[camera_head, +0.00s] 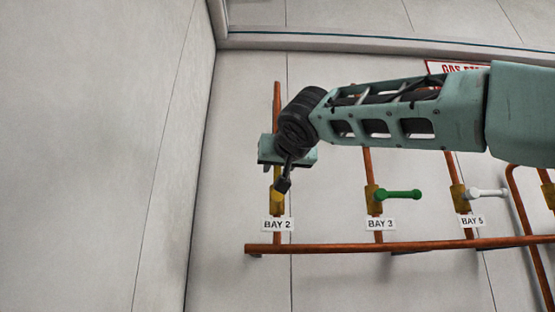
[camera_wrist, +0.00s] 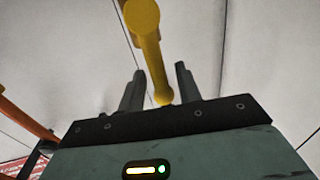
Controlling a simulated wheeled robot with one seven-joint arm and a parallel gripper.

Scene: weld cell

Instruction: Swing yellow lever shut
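The yellow lever (camera_wrist: 152,50) is a round bar with a thick knob at its upper end in the wrist view. Its lower end lies between the two fingers of my gripper (camera_wrist: 160,88). The fingers stand apart, with a gap on each side of the lever, and I see no clear grip on it. In the head view my gripper (camera_head: 287,152) is in front of the BAY 2 pipe, just above the BAY 2 label (camera_head: 277,224). The brass valve body (camera_head: 277,198) shows below it.
To the right, a green lever (camera_head: 399,195) at BAY 3 and a white lever (camera_head: 488,192) at BAY 5 stick out sideways. A copper manifold pipe (camera_head: 350,246) runs below. A red-and-white sign (camera_head: 455,68) is partly behind my arm. The left wall (camera_head: 95,150) is bare.

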